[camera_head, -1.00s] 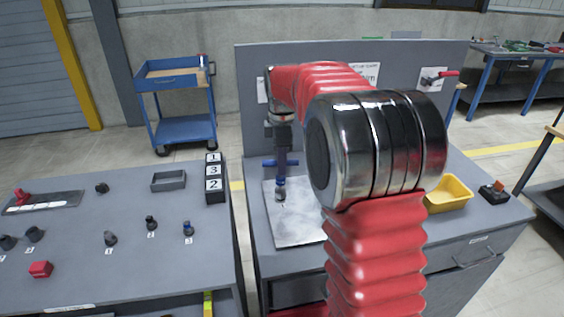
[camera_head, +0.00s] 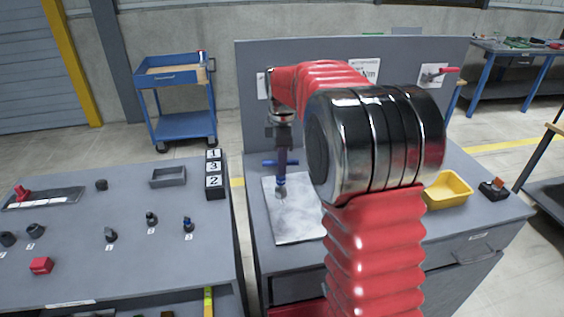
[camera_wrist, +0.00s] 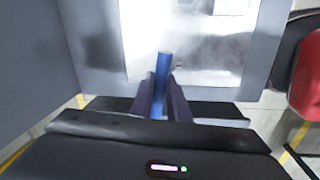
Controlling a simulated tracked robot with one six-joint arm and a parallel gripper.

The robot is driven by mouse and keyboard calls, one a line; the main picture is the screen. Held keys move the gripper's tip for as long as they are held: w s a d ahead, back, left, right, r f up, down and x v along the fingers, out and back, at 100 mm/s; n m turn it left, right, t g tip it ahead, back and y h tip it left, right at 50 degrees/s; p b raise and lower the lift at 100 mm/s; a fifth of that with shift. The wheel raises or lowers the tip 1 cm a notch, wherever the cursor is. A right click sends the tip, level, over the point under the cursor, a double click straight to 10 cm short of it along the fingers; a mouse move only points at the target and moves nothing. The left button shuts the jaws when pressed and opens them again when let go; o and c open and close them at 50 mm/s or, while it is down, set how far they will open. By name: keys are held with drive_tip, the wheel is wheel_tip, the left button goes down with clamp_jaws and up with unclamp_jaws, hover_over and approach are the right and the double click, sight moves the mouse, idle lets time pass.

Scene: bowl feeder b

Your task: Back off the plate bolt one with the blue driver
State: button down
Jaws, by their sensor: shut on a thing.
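My gripper (camera_head: 283,150) is shut on the blue driver (camera_head: 281,180), which hangs below the jaws with its blue crossbar handle sideways. The driver's lower end is over or at the pale metal plate (camera_head: 300,228); I cannot tell whether it touches. In the wrist view, the blue bar (camera_wrist: 164,75) is between the two dark fingers (camera_wrist: 163,95), above the bright plate (camera_wrist: 215,75). A small dark mark shows on the plate beside the bar there. I cannot clearly make out bolt one.
A yellow bin (camera_head: 447,190) and a red-buttoned box (camera_head: 494,189) are at the right of this bench. The left bench (camera_head: 120,255) carries several small tools, a grey tray (camera_head: 168,177) and a numbered block stack (camera_head: 214,173). A grey panel (camera_head: 350,55) stands behind.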

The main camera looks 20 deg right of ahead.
idle(0.3)
drive_tip(key=shift+w+n, duration=0.1)
drive_tip(key=shift+n, duration=1.1)
drive_tip(key=shift+n, duration=1.1)
drive_tip(key=shift+y, duration=0.3)
drive_tip(key=shift+n, duration=1.3)
